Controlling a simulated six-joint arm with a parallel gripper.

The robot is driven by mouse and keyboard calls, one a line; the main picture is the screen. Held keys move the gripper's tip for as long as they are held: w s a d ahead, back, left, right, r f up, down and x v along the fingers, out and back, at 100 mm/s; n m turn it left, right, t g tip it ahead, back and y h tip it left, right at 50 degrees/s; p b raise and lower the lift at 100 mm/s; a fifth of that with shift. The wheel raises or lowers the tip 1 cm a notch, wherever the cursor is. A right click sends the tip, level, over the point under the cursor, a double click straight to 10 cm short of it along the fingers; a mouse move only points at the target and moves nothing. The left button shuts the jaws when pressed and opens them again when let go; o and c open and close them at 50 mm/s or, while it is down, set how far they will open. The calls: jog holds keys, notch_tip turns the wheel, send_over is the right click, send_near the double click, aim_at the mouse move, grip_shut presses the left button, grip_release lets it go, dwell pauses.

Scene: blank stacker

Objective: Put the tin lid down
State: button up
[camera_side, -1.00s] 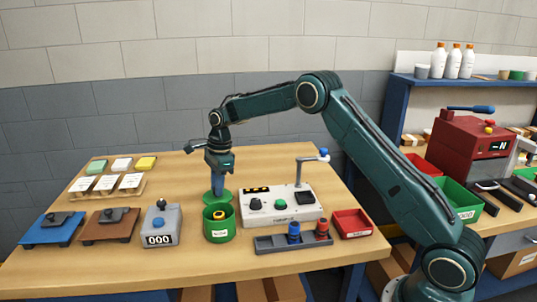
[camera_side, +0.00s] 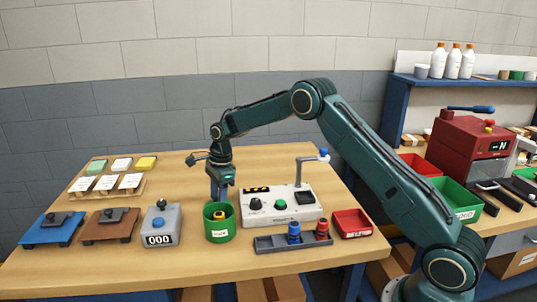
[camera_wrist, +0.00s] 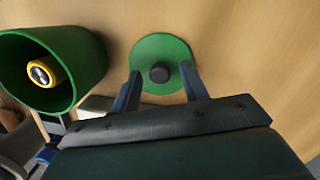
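The tin lid (camera_wrist: 148,50) is a round green disc with a black knob (camera_wrist: 159,73). In the wrist view it appears to lie flat on the wooden table, apart from the tin. My gripper (camera_wrist: 161,72) is open, its two blue fingers apart on either side of the knob with clear gaps. The green tin (camera_side: 219,233) stands upright and open, with a yellow item (camera_side: 219,215) inside; it also shows in the wrist view (camera_wrist: 88,62). In the side view my gripper (camera_side: 219,198) is low behind the tin, and the lid is hidden there.
A white control box (camera_side: 283,212) stands to the right of my gripper. A grey counter (camera_side: 160,225) is left of the tin. A grey rack with blue and red pieces (camera_side: 271,245) and a red bin (camera_side: 352,223) are at the front right. The table behind the tin is clear.

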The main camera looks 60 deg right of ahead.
jog(key=shift+r, duration=0.1)
notch_tip(320, 180, up, 12)
jog(key=d, duration=0.1)
jog(key=shift+s+d, duration=0.35)
dwell(0.4)
jog(key=shift+r, duration=0.1)
dwell(0.4)
